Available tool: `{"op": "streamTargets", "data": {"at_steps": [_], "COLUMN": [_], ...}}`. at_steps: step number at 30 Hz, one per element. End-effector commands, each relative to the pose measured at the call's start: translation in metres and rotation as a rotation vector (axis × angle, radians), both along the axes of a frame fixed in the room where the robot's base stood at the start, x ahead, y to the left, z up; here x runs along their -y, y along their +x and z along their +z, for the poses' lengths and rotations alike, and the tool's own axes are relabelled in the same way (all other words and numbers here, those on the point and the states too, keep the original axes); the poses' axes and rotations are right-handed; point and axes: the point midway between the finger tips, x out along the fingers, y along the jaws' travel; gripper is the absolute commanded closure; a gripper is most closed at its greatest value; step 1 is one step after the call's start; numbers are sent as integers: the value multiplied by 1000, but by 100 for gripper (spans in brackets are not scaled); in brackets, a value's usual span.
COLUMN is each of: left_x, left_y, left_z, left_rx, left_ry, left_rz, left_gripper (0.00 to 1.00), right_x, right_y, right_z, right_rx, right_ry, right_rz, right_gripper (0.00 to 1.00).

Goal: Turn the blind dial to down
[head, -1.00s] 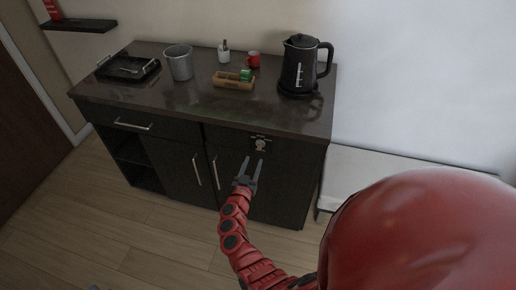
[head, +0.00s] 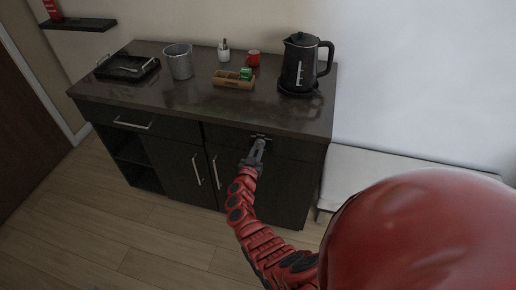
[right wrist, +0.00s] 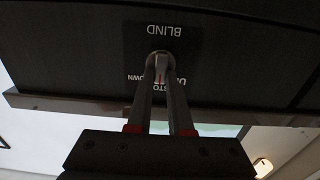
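The blind dial (right wrist: 159,58) is a small pale round knob on the dark cabinet front. In the right wrist view it sits between my right gripper's fingertips. A pinkish-red mark shows between the fingers, roughly on the STOP side. The upside-down labels read BLIND, with UP, STOP and DOWN partly covered by the fingers. In the head view my right gripper (head: 257,150) reaches the dial's dark panel (head: 261,136) and hides the knob. Its fingers are close together, one on each side of the knob, and look shut on it. My left gripper is out of view.
The counter (head: 190,107) above holds a black tray (head: 120,70), a metal bucket (head: 179,62), a wooden box (head: 232,82), a red mug (head: 253,59) and a black kettle (head: 299,66). Long door handles (head: 197,170) stick out left of my arm. A low white bench stands at right.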

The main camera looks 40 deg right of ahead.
Motion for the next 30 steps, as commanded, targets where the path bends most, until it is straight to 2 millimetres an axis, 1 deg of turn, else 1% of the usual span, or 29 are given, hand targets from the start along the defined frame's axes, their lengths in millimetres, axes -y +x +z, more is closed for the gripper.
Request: {"op": "streamTargets", "data": {"at_steps": [1,2,17,23,30], "left_x": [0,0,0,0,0], "left_y": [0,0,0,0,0], "left_z": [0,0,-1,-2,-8], "left_rx": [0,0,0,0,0], "left_ry": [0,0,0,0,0], "left_rz": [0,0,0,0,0], "left_gripper": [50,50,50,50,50], "right_x": [0,0,1,1,4], "right_y": [0,0,-1,-1,-3], "right_z": [0,0,0,0,0], "right_rx": [0,0,28,109,269], "right_ry": [0,0,24,93,224], "right_rz": [0,0,-1,0,-2], "right_gripper": [94,100,100,100,100]}}
